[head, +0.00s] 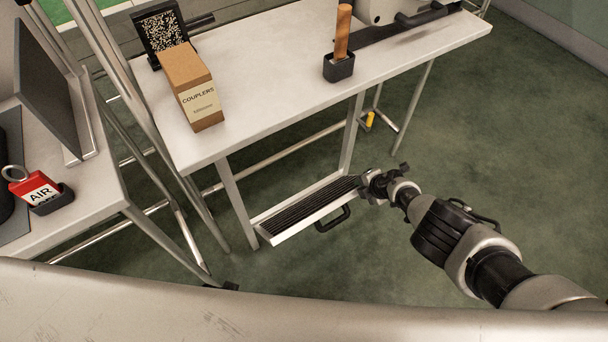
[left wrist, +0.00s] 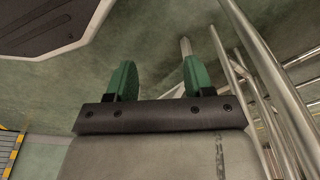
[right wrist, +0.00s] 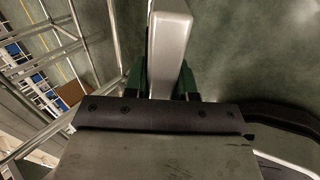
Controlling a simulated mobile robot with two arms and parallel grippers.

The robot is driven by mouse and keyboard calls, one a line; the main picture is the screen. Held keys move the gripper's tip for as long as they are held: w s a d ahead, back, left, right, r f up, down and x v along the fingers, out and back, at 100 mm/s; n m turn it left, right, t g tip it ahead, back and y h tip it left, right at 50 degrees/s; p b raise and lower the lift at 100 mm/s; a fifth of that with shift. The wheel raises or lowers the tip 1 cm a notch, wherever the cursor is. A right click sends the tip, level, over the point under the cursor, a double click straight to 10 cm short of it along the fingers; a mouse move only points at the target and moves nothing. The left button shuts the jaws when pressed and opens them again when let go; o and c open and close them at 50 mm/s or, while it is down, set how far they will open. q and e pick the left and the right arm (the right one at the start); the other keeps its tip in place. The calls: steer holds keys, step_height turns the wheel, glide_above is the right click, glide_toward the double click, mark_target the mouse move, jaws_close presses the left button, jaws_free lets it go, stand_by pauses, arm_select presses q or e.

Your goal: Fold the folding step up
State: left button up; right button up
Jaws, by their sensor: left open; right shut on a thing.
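The folding step (head: 264,233) is a light metal frame with a dark ribbed tread. It lies flat and low between the table's front legs in the head view, with a black handle (head: 333,219) on its front edge. My right gripper (head: 378,185) is at the step's right end. In the right wrist view, its green fingers (right wrist: 162,82) are shut on a pale metal bar (right wrist: 168,40), which appears to be the step's end. My left gripper (left wrist: 158,82) is open and empty in the left wrist view, above the floor; it is not in the head view.
The white table (head: 270,90) above the step carries a couplers box (head: 195,90) and a black cup (head: 338,67) with a wooden piece. Metal table legs (head: 237,200) stand close to the step. A red AIR tag (head: 36,187) is on the left table. Floor (head: 380,265) in front is clear.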

steer(key=shift+w+a+r, duration=0.35)
steer(key=shift+a, duration=0.1)
steer(key=shift+w+a+r+g+b, duration=0.25)
steer(key=shift+w+a+g+b, duration=0.05)
steer(key=shift+w+a, duration=0.05)
arm_select(q)
steer(key=shift+w+d+r, duration=0.1)
steer(key=shift+w+r, duration=0.35)
steer(key=shift+r, duration=0.3)
steer(key=shift+w+r, duration=0.4)
steer(key=shift+r, duration=0.35)
arm_select(e)
steer(key=shift+w+a+r+g+h, duration=0.3)
steer(key=shift+w+r+h, duration=0.1)
steer(key=shift+w, duration=0.1)
steer(key=o, duration=1)
steer(key=shift+d, duration=0.2)
arm_select(q)
steer(key=shift+f, duration=0.1)
arm_select(e)
steer(key=shift+s, duration=0.1)
